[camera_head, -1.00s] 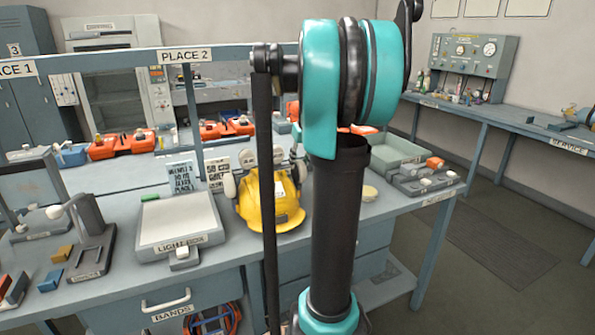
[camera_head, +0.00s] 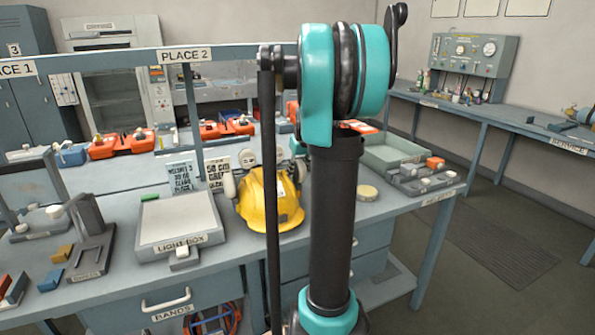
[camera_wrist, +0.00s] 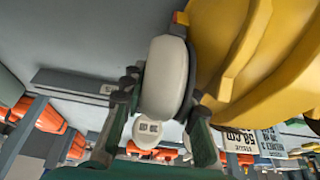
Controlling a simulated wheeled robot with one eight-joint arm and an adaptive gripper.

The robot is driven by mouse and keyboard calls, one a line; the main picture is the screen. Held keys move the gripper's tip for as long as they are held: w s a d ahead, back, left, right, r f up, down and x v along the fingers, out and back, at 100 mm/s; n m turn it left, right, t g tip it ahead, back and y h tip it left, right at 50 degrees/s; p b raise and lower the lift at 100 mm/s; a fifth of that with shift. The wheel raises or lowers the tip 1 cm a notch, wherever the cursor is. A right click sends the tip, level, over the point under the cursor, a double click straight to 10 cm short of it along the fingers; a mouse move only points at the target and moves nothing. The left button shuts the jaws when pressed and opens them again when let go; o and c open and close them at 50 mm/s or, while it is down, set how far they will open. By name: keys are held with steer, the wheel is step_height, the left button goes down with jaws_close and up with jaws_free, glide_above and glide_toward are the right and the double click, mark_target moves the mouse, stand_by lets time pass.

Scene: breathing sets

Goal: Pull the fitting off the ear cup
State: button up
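A yellow hard hat (camera_head: 262,203) sits on the bench right of the light box, with a pale ear cup (camera_head: 229,184) on its left side. The hat (camera_wrist: 262,55) fills the upper right of the wrist view. There, a pale rounded ear cup (camera_wrist: 164,76) with a dark rim (camera_wrist: 191,80) lies beside it, between the two fingers of my gripper (camera_wrist: 163,108). The fingers are spread to either side of the cup; I cannot tell whether both press on it. I cannot make out the fitting clearly.
The light box (camera_head: 178,223) stands left of the hat. Printed cards (camera_head: 217,173) stand behind it. A round pale disc (camera_head: 367,193) and a green-grey tray (camera_head: 390,153) are on the right of the bench. A shelf rail (camera_head: 130,60) crosses above.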

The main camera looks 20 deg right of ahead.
steer(key=o, duration=0.5)
steer(key=c, duration=0.5)
steer(key=shift+r, duration=2.5)
